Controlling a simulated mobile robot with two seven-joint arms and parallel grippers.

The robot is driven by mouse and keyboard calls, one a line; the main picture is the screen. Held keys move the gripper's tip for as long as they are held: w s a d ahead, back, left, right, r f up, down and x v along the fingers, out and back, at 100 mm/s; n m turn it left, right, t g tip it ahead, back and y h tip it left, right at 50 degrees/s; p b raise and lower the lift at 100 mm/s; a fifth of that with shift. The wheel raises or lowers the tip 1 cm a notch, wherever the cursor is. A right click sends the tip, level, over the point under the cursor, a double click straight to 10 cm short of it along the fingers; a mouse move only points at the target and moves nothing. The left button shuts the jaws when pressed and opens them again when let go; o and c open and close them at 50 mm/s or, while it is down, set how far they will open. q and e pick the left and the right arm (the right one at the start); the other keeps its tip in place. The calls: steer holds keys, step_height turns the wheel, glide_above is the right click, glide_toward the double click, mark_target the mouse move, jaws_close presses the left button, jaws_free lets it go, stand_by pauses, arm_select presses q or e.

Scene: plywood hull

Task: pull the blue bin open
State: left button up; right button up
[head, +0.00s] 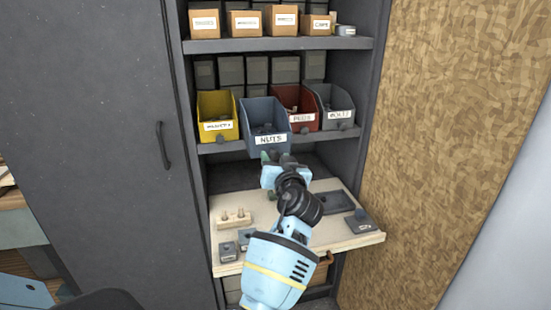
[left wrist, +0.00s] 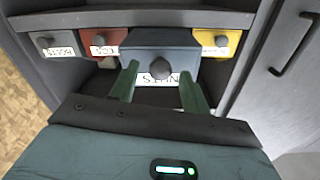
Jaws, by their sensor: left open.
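The blue bin (head: 262,112), labelled NUTS, sits on the middle shelf between a yellow bin (head: 216,115) and a red bin (head: 302,112). Its front stands further out than its neighbours. In the left wrist view the blue bin's front (left wrist: 150,42) is upside down, with a dark round knob (left wrist: 160,68) by the label. My left gripper (head: 277,158) is just below the bin's front. Its green fingers (left wrist: 158,80) are open, one on each side of the knob in the picture; I see no contact. My right gripper is not in view.
A grey bin (head: 335,108) stands right of the red one. Small boxes line the upper shelf (head: 275,45). Below, a wooden board (head: 225,203) holds a peg block and grey parts. A closed grey door (head: 95,130) is left; a chipboard wall (head: 450,120) is right.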

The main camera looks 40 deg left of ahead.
arm_select(q)
steer(key=v, duration=0.6)
steer(key=shift+s+d+b, duration=0.2)
steer(key=shift+s+b, duration=0.05)
steer(key=shift+b, duration=0.2)
